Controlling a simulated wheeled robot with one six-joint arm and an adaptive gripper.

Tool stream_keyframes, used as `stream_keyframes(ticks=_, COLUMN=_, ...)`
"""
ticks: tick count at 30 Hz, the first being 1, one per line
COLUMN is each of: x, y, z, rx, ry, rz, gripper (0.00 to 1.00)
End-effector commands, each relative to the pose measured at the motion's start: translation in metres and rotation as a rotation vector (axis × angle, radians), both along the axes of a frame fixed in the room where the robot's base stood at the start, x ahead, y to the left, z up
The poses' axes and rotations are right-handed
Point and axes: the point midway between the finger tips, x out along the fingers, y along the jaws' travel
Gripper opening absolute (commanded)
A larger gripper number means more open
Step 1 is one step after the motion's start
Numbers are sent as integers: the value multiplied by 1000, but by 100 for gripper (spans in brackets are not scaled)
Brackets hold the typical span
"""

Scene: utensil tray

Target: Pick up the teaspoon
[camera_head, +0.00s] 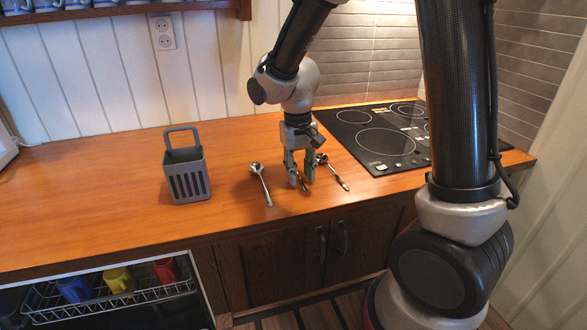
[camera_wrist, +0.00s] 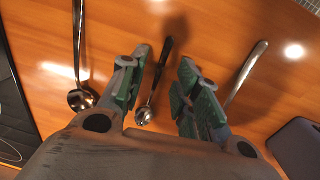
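The teaspoon (camera_wrist: 146,108), small with a dark handle, lies on the wooden counter in the wrist view. Its bowl points toward my gripper's palm and its handle runs away from it. My gripper (camera_wrist: 164,66) is open above it, with the spoon showing between the two fingers, closer to the left one. In the head view my gripper (camera_head: 302,182) points down at the counter, and only a small part of the teaspoon (camera_head: 304,185) shows between the fingertips. I cannot tell the exact height of the fingertips above the counter.
A larger utensil (camera_head: 338,177) lies right of my gripper, before the black cooktop (camera_head: 385,141). A silver spoon (camera_head: 264,185) lies left of it. A grey slotted holder (camera_head: 187,176) stands further left. The counter's left side is clear. An open dish rack (camera_head: 110,298) is below.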

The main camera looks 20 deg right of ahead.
Motion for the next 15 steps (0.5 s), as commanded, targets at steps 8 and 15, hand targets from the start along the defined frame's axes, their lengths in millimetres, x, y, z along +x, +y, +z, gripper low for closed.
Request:
stream_keyframes(ticks=8, x=0, y=-1, z=-9, rx=0, ry=0, rz=1, gripper=32)
stream_keyframes(ticks=15, x=0, y=-1, z=-8, rx=0, ry=0, rz=1, gripper=0)
